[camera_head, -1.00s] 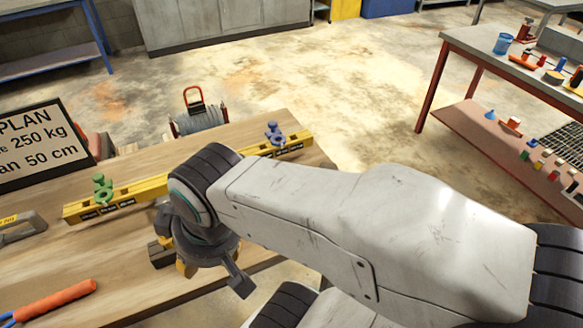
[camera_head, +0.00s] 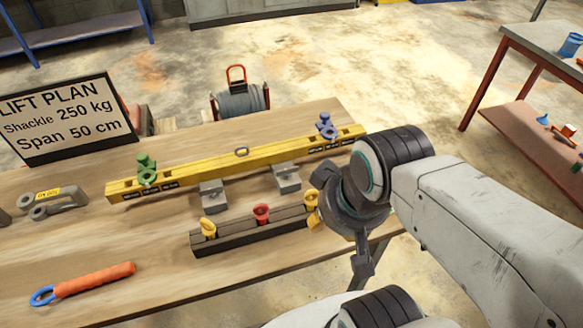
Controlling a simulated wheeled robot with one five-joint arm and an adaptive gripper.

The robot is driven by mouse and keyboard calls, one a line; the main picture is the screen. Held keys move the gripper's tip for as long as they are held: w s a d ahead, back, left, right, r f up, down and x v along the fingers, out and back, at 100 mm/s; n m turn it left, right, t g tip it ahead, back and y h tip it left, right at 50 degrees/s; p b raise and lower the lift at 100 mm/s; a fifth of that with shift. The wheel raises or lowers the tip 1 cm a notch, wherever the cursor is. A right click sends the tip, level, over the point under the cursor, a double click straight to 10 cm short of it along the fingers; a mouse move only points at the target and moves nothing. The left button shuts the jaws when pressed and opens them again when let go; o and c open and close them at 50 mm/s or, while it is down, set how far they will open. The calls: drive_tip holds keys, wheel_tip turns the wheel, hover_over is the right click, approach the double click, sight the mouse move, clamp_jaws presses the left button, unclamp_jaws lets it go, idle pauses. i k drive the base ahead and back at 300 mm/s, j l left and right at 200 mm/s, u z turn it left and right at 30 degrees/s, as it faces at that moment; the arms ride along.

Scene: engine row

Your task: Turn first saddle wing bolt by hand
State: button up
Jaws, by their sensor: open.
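A yellow beam (camera_head: 215,168) lies across the wooden bench. A green saddle with a wing bolt (camera_head: 147,168) sits near its left end, and a purple one (camera_head: 326,126) sits near its right end. I cannot tell from labels which is the first. My gripper (camera_head: 340,237) is open and hangs at the right of the bench, below the purple saddle in the picture and apart from both saddles. It is seen from behind, so its fingers are partly hidden by the wrist.
A dark rack (camera_head: 250,238) with yellow and red pieces stands before the beam, close to my gripper. Two grey blocks (camera_head: 213,196) (camera_head: 287,178) stand between. A grey shackle (camera_head: 55,203), an orange-handled tool (camera_head: 90,282) and a lift plan sign (camera_head: 60,120) are left.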

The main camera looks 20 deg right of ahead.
sight(286, 172)
drive_tip(key=l+u, duration=0.4)
drive_tip(key=k+l+u, duration=0.15)
drive_tip(key=l+u, duration=0.2)
drive_tip(key=l, duration=0.25)
